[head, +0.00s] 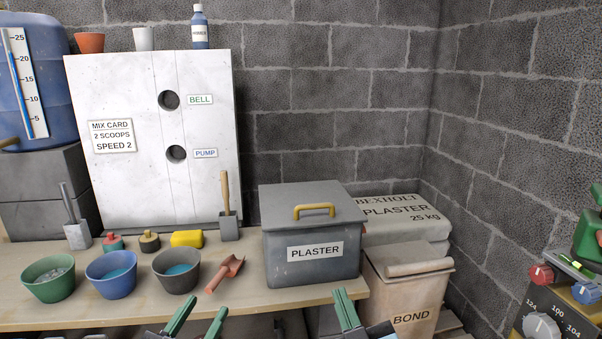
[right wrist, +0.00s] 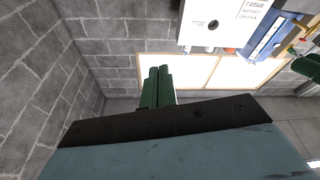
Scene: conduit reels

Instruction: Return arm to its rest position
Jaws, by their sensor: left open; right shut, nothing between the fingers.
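My left gripper (head: 206,308) is at the bottom of the head view, its two green fingers apart and empty, in front of the workbench (head: 120,312). My right gripper (head: 341,297) is further right at the bottom edge, below the grey plaster box (head: 312,273). Its green fingers are together. In the right wrist view the right gripper (right wrist: 159,72) also shows its fingers pressed side by side with nothing between them. Most of both arms is out of the head view.
A bond bag (head: 408,290) stands right of the bench. A mixer with knobs (head: 558,318) is at the lower right.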

